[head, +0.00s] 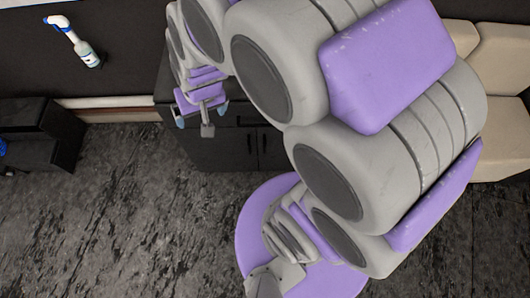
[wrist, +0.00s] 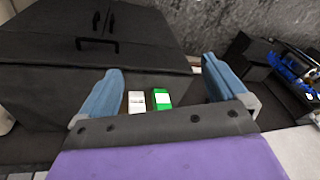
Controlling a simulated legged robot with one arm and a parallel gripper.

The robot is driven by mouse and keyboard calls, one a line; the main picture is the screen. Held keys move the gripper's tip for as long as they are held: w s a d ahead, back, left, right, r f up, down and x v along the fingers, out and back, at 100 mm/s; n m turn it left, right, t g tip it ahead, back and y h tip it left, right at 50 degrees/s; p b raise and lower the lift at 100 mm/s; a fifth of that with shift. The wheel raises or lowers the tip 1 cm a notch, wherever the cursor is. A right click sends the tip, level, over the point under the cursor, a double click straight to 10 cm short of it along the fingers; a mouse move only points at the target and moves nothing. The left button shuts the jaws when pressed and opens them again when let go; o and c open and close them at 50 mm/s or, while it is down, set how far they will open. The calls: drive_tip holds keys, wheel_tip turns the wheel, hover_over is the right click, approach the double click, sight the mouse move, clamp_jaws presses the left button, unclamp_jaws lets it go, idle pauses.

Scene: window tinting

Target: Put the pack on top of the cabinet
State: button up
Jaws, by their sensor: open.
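The dark cabinet (head: 235,148) with door handles stands behind my arm in the head view; it also shows in the wrist view (wrist: 60,45). In the wrist view a white pack (wrist: 137,102) and a green-and-white pack (wrist: 161,99) lie side by side on a dark surface; I cannot tell which one the task means. My gripper (wrist: 160,68) is open and empty, its blue fingers either side of the packs in the picture. They look apart from the packs. In the head view my gripper (head: 201,115) is over the cabinet's front edge, and the packs are not visible.
A spray bottle (head: 80,45) stands at the upper left on a dark surface. A low black unit (head: 38,135) is at the left. A beige sofa (head: 500,60) is at the right. The marbled dark floor (head: 110,220) is open at the lower left.

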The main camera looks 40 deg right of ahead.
drive_tip(key=s+d+r+n+g, duration=0.1)
drive_tip(key=s+d+r+g, duration=0.1)
drive_tip(key=s, duration=0.8)
drive_tip(key=s+d+r+g+h, duration=0.1)
drive_tip(key=s+d+r+g, duration=0.1)
drive_tip(key=s, duration=0.8)
drive_tip(key=shift+s+d+r+n, duration=0.15)
drive_tip(key=shift+d+r+n, duration=0.3)
drive_tip(key=shift+r, duration=0.2)
drive_tip(key=shift+f, duration=0.1)
